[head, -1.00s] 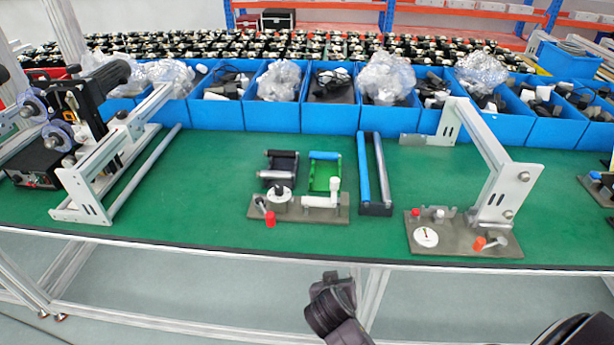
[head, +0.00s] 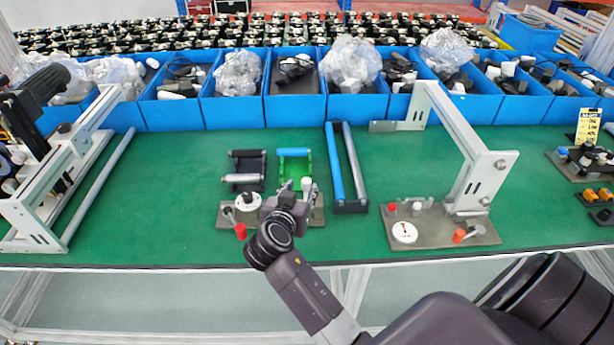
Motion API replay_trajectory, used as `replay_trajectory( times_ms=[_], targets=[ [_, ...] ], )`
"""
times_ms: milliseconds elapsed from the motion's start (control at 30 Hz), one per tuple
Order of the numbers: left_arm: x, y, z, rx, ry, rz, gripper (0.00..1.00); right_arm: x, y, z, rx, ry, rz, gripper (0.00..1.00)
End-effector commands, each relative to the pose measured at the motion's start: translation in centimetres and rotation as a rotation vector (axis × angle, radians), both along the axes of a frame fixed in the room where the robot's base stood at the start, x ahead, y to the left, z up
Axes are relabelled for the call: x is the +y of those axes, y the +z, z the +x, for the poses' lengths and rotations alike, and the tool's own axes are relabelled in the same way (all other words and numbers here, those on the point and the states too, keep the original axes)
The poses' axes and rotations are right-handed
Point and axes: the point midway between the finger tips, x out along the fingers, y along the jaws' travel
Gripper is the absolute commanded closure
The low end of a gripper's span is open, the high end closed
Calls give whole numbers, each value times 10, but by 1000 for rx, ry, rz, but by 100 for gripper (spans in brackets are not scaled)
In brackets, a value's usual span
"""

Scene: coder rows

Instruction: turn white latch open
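The white latch (head: 307,185) is on the right half of a small grey base plate (head: 317,214) in the middle of the green table. Only its white upper end shows; my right gripper hides the rest. My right gripper (head: 294,192) reaches in from the lower right and is at the latch, its fingers pointing away from me. I cannot tell whether the fingers touch the latch or how far apart they are. A white round dial (head: 248,202) and a red knob (head: 241,231) sit on the plate's left half. My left gripper is not in view.
Behind the plate lie a black roller frame (head: 247,170), a green frame (head: 294,165) and a blue-and-grey bar pair (head: 336,170). A second fixture (head: 440,228) with a tall metal arm stands to the right. Blue bins (head: 295,108) line the back.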

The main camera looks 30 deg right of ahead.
Motion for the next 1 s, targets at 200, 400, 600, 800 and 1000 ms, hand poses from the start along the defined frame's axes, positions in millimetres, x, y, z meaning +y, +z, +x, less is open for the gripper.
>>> replay_trajectory(
  times_ms=[200,400,600,800,1000],
  targets=[
    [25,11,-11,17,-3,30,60,-25,-11,22,4,-2,-3,63],
    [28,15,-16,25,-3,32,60,-40,-21,36,5,0,-2,63],
    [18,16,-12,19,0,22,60,-45,-26,41,3,-1,1,63],
    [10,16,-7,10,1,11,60,-45,-26,41,3,-1,1,63],
    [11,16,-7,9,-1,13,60,-45,-26,41,3,-1,1,83]
  ],
)
